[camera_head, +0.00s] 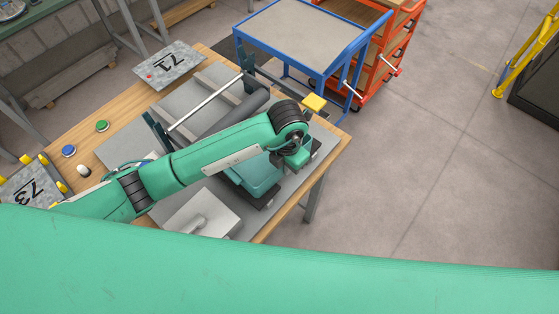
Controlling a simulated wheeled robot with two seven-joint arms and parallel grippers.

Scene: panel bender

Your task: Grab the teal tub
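The teal tub (258,178) sits on the grey panel bender on the wooden table, in the middle of the head view. My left arm crosses over it and hides its upper part. My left gripper (298,158) points down at the tub's right end. Its fingers are hidden or too small to make out, so I cannot tell whether they are open, or whether they touch the tub. My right gripper is not in view.
The wooden table (105,150) carries the panel bender with a dark roller (236,113), a plate marked 71 (169,65), a plate marked 73 (30,188) and coloured buttons. A blue cart (300,35) and an orange rack (385,60) stand behind.

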